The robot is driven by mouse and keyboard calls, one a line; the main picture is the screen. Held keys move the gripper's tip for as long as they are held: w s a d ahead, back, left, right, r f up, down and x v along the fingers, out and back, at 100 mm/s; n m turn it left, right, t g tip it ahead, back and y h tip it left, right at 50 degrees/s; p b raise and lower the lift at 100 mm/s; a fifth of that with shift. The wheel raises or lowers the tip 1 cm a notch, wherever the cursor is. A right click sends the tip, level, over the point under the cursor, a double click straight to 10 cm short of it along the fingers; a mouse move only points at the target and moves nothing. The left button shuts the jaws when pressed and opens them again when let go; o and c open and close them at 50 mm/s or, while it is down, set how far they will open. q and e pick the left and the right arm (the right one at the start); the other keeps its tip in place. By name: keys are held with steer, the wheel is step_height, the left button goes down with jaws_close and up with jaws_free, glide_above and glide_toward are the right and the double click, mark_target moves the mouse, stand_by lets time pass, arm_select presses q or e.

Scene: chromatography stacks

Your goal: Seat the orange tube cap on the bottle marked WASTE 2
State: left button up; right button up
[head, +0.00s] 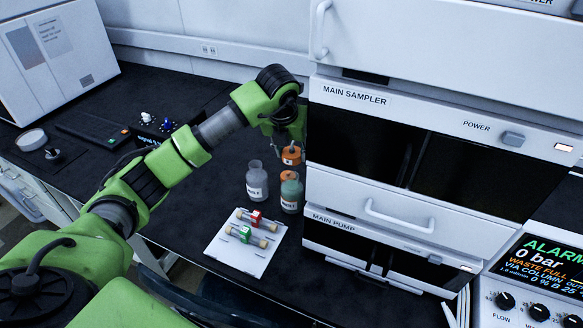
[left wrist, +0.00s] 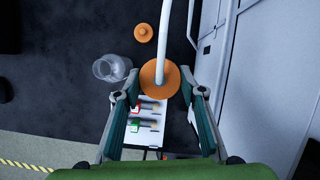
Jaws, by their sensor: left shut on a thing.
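My left gripper (head: 290,147) points down over the bench and is shut on the orange tube cap (left wrist: 158,84). A white tube (left wrist: 165,35) rises from the cap in the left wrist view. A clear bottle (head: 256,181) stands to the left, open-topped (left wrist: 108,70) from above. A bottle with greenish contents (head: 291,194) stands below the gripper; the cap hides that spot in the left wrist view. Both bottles bear white labels too small to read surely. I cannot tell whether the cap touches the greenish bottle. My right gripper is not in view.
A white tray (head: 238,262) with small vials and red and green blocks lies in front. Another small orange piece (left wrist: 143,33) shows behind the held cap. The MAIN SAMPLER stack (head: 320,190) stands close on the right.

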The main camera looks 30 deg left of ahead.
arm_select(q)
steer(key=a+r+p, duration=0.1)
steer(key=a+p, duration=0.1)
steer(key=a, duration=0.1)
steer(key=p, duration=0.4)
glide_above(256, 164)
steer(key=shift+s+d+f, duration=0.1)
steer(key=shift+s+f, duration=0.15)
steer(key=shift+f, duration=0.2)
steer(key=shift+s+f, duration=0.2)
steer(key=shift+f, duration=0.25)
steer(key=shift+f+b, duration=0.2)
steer(key=shift+b, duration=0.1)
steer(key=shift+f+b, duration=0.35)
steer(key=shift+f, duration=0.1)
steer(key=shift+w+f+b, duration=0.1)
steer(key=shift+f+b, duration=0.9)
steer(key=shift+f, duration=0.65)
steer(key=shift+f+b, duration=0.9)
steer(key=shift+f, duration=0.1)
